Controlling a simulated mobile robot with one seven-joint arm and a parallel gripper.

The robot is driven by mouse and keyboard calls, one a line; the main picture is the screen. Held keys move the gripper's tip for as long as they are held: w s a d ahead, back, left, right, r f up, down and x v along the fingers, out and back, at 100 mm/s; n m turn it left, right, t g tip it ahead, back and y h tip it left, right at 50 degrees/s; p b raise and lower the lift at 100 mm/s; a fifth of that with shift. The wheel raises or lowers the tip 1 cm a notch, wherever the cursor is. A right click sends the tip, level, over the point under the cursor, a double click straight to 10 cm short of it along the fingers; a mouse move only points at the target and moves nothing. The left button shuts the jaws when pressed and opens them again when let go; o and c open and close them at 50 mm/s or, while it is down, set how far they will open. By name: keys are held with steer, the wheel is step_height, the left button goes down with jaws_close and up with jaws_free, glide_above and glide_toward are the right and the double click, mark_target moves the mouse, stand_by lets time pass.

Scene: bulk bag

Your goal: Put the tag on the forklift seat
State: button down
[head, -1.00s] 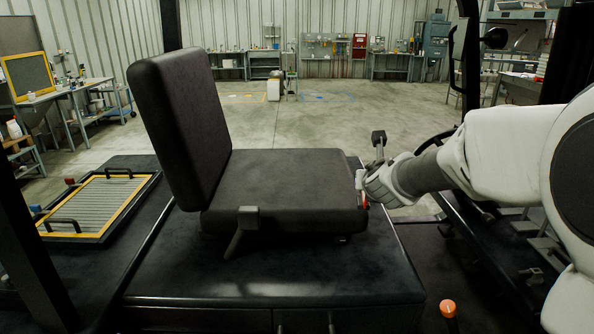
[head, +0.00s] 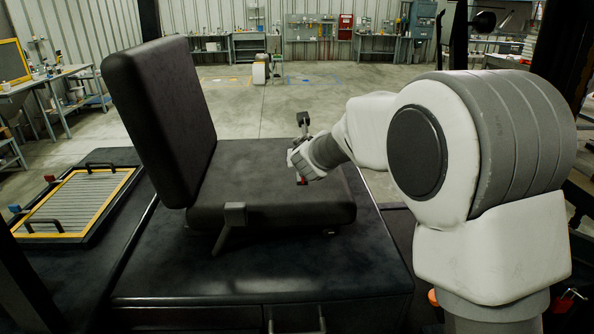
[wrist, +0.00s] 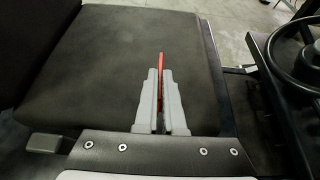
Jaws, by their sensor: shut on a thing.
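The forklift seat is dark, with a flat cushion (head: 250,195) and an upright backrest (head: 160,115) at its left. The cushion (wrist: 100,60) fills much of the wrist view. My gripper (head: 299,175) is over the right part of the cushion in the head view. In the wrist view, my gripper (wrist: 160,75) is shut on the red tag (wrist: 161,62), which shows edge-on as a thin strip beyond the fingertips. A bit of the tag (head: 302,182) also shows below my gripper in the head view. I cannot tell whether the tag touches the cushion.
A lever (head: 229,225) is on the seat's near side. A yellow-framed grille (head: 78,205) lies on the dark deck at the left. The steering wheel (wrist: 298,52) is at the right in the wrist view. The cushion's middle is clear.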

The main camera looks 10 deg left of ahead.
mark_target(297, 179)
steer(key=shift+w+a+f, duration=0.3)
steer(key=shift+a+f, duration=0.15)
steer(key=shift+a, duration=0.3)
steer(key=shift+f+b, duration=0.45)
steer(key=shift+f, duration=1.6)
steer(key=shift+f, duration=0.2)
steer(key=c, duration=1)
jaws_free()
steer(key=shift+r, duration=0.1)
